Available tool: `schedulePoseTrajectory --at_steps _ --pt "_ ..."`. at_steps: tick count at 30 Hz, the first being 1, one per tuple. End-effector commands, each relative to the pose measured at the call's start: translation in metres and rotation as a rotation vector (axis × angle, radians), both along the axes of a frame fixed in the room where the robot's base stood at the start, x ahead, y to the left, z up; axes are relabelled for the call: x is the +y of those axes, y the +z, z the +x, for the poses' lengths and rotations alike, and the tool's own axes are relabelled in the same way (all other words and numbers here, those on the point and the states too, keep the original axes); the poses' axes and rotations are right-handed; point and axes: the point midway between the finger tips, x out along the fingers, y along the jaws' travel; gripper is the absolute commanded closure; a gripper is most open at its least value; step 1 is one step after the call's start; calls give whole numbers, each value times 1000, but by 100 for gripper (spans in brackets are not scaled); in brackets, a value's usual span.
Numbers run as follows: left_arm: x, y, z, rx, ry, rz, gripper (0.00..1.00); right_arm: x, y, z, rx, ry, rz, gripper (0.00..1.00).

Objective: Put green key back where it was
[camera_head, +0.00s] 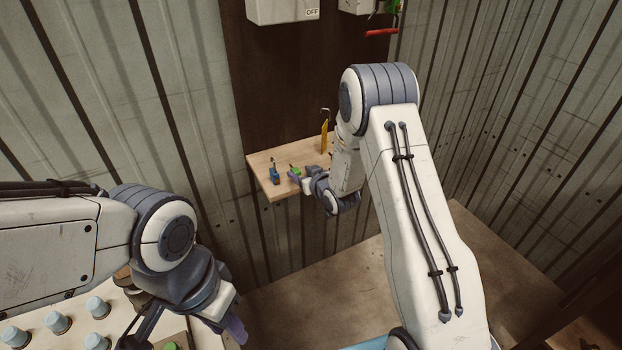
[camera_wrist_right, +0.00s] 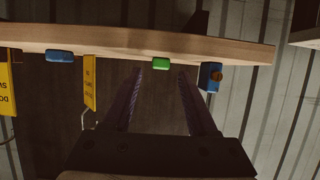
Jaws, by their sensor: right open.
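The green key (camera_head: 295,171) is on the wooden shelf (camera_head: 262,165), right beside a blue item (camera_head: 275,175). In the right wrist view, which looks upside down, the green key (camera_wrist_right: 161,63) shows at the shelf edge, between the lines of my right gripper's (camera_wrist_right: 160,80) two fingers. The fingers are apart with nothing visibly gripped; contact with the key cannot be told. In the head view my right gripper (camera_head: 301,181) is at the shelf's front edge, partly hidden by its wrist. My left gripper (camera_head: 210,325) is low at the left, its jaws partly out of frame.
A yellow tag (camera_head: 324,137) stands further right on the shelf. In the wrist view a blue item with an orange part (camera_wrist_right: 210,76) is close to the right finger, and another blue item (camera_wrist_right: 60,56) lies further left. A white box (camera_head: 283,10) hangs above.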

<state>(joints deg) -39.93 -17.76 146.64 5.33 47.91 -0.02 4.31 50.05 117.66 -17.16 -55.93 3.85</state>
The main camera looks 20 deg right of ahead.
Motion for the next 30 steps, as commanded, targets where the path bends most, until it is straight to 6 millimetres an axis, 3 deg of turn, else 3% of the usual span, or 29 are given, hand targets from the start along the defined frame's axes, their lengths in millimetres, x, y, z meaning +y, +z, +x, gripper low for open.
schedulePoseTrajectory --at_steps 12,22,26,30 --pt "0 -14 0 1 0 1 66 -16 31 -77 -1 -2 -1 42" --pt "0 -15 0 1 0 1 66 -18 40 -98 1 2 -2 42" --pt "0 -15 0 1 0 1 66 -4 43 -101 46 22 -25 42" --pt "0 -15 0 1 0 1 66 35 50 -121 191 74 -94 42"
